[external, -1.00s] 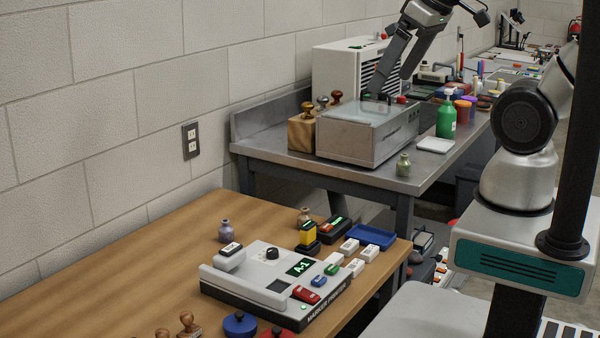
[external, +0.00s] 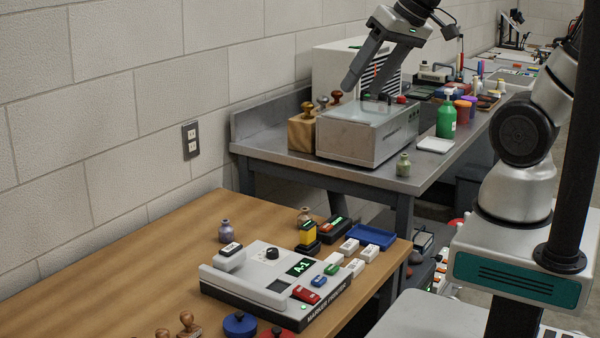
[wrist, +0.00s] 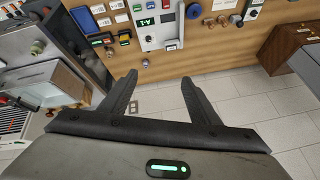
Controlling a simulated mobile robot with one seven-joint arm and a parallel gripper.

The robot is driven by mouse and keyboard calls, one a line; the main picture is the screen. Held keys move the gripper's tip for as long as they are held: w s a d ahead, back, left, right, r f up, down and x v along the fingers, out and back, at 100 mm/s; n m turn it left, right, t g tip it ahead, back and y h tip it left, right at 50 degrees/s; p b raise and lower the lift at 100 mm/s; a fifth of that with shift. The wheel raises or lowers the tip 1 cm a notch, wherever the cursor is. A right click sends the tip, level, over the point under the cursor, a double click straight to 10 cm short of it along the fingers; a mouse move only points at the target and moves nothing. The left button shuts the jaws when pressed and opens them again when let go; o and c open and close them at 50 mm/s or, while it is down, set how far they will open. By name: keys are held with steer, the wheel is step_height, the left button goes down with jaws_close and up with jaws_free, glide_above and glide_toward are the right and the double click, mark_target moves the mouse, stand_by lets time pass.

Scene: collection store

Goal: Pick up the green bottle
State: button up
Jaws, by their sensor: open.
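A smaller, dull green bottle (external: 403,165) stands at the bench's front corner. My gripper (external: 365,88) is open and empty. In the external view it appears over the glass-topped metal case, left of both bottles and apart from them. I cannot pick out the bright green bottle in the wrist view.
The glass-topped metal case (external: 365,138) and a wooden stamp block (external: 302,132) stand left of the bottles. A white tray (external: 435,145) and purple and orange jars (external: 463,110) sit close to the bright bottle. A marker printer (external: 270,285) is on the wooden table (external: 130,270).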

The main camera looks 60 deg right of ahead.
steer(key=w+d+f+m+t+h+b, duration=0.1)
steer(key=w+d+f+m+b, duration=0.3)
steer(key=w+d+f+m, duration=0.35)
steer(key=w+d+f+m+t+h+b, duration=0.1)
steer(key=w+d+f+m+b, duration=0.2)
steer(key=w+d+f+m, duration=0.5)
steer(key=n+g+h+p, duration=0.15)
steer(key=n+g, duration=0.25)
steer(key=n, duration=0.8)
glide_toward(405, 155)
steer(key=shift+g, duration=0.3)
steer(key=x, duration=0.4)
steer(key=shift+w+a+f+b, duration=0.2)
steer(key=shift+f+b, duration=0.05)
steer(key=shift+b, duration=0.1)
steer(key=shift+d+x, duration=0.15)
steer(key=shift+x, duration=1.45)
steer(key=shift+d+x, duration=0.15)
steer(key=shift+x, duration=1.5)
steer(key=shift+r, duration=0.15)
steer(key=c, duration=1.2)
